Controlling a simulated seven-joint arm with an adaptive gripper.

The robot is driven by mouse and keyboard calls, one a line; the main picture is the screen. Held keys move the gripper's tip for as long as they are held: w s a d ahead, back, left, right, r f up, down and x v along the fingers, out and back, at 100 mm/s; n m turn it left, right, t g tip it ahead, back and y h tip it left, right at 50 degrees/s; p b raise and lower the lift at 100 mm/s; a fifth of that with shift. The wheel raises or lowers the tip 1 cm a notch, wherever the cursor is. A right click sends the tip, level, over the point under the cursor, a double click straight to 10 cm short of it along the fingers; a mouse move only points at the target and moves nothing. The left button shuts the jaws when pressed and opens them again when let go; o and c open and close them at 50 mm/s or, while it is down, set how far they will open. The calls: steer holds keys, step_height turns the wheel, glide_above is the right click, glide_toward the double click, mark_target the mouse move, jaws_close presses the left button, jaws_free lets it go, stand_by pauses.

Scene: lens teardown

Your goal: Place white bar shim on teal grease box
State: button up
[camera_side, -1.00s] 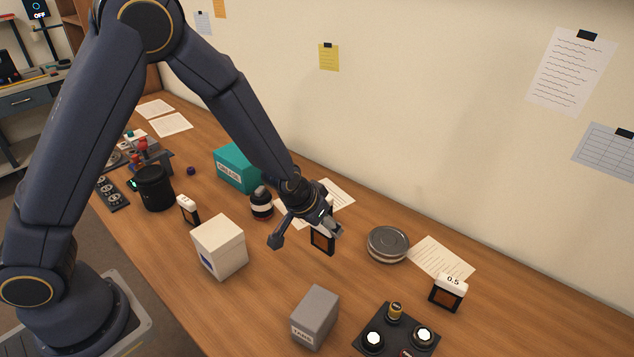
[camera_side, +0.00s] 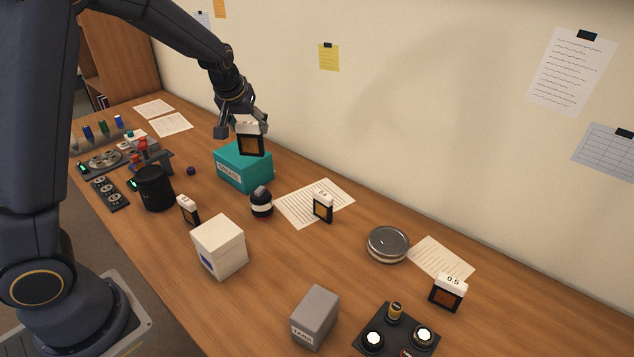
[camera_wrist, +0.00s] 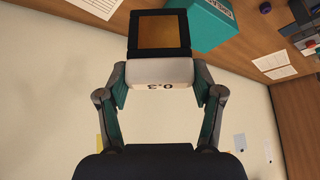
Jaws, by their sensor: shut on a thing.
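My gripper (camera_side: 241,129) is shut on a shim with a white bar top (camera_side: 247,127) and a dark frame around an amber window. It holds the shim upright above the teal grease box (camera_side: 232,174). In the wrist view the white bar (camera_wrist: 160,73), marked 0.3, sits between both fingers. The teal box (camera_wrist: 212,24) shows just beyond the shim there. In the side view the shim's lower edge overlaps the box top; I cannot tell whether they touch.
Similar white-topped shims stand on a paper sheet (camera_side: 322,206), at the right (camera_side: 448,291) and near the black cylinder (camera_side: 188,209). A small dark bottle (camera_side: 262,203) stands close to the teal box. A white box (camera_side: 220,248), grey block (camera_side: 315,317) and round tin (camera_side: 388,244) stand nearer the front.

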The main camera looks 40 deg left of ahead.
steer(key=s+a+r+n+y, duration=0.1)
steer(key=s+a+r, duration=0.1)
steer(key=a, duration=0.4)
steer(key=s+a+r+n, duration=0.1)
steer(key=s+a+n, duration=0.1)
steer(key=a, duration=0.3)
steer(key=w+a+f, duration=0.3)
steer(key=w+a, duration=0.1)
steer(key=w, duration=0.3)
steer(key=shift+w+a+f+g, duration=0.15)
steer(key=shift+w+f+g, duration=0.25)
steer(key=w+f, duration=0.1)
steer(key=w+a+f, duration=0.1)
steer(key=f, duration=0.1)
steer(key=w+a+f, duration=0.1)
steer(key=w+f, duration=0.1)
steer(key=shift+w+a+f, duration=0.1)
steer(key=shift+w+f, duration=0.2)
steer(key=shift+f, duration=1.7)
steer(key=shift+f, duration=0.15)
steer(key=o, duration=1.1)
steer(key=shift+o, duration=0.2)
